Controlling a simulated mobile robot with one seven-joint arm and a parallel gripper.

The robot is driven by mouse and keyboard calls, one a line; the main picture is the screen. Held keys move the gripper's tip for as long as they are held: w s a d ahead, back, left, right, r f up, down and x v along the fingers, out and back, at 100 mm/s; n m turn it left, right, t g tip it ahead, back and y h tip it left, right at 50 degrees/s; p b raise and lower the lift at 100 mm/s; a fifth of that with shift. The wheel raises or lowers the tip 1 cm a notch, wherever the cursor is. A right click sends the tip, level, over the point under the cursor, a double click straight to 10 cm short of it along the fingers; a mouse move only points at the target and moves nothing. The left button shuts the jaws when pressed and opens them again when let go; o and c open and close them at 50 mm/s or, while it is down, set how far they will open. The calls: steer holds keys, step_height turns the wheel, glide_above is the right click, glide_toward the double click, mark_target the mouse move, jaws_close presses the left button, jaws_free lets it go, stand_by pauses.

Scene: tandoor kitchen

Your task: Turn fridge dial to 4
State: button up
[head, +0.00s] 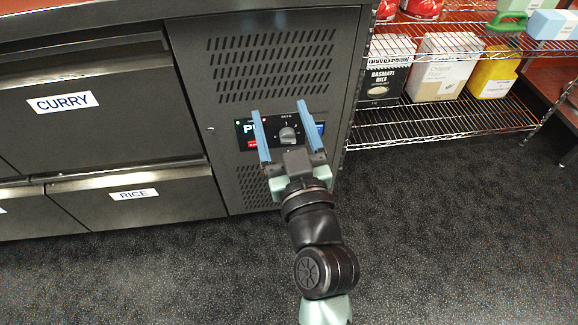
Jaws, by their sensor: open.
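The fridge dial (287,135) is a small grey knob on a dark control panel (296,118) low on the fridge front. A small pale mark shows at its top, but its number is too small to read. My gripper (282,108) is open in front of the panel, with one blue finger on each side of the dial. The fingers look apart from the knob, though I cannot tell how far they are from the panel. The fingers cover parts of the panel's display and its right side.
Fridge drawers labelled CURRY (60,103) and RICE (133,195) are at the left, shut. A vent grille (270,65) is above the panel. A wire shelf (440,128) with bags and tubs stands at the right. The dark floor (180,275) in front is clear.

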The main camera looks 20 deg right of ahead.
steer(key=m+g+h+b, duration=0.1)
steer(key=m+b, duration=0.1)
steer(key=b, duration=0.6)
glide_toward(289, 143)
steer(key=p+x, duration=0.4)
steer(key=x, duration=0.3)
steer(key=shift+w+r+p, duration=0.15)
steer(key=shift+w+p, duration=0.2)
steer(key=shift+p+x, duration=0.4)
steer(key=shift+x, duration=0.55)
jaws_close()
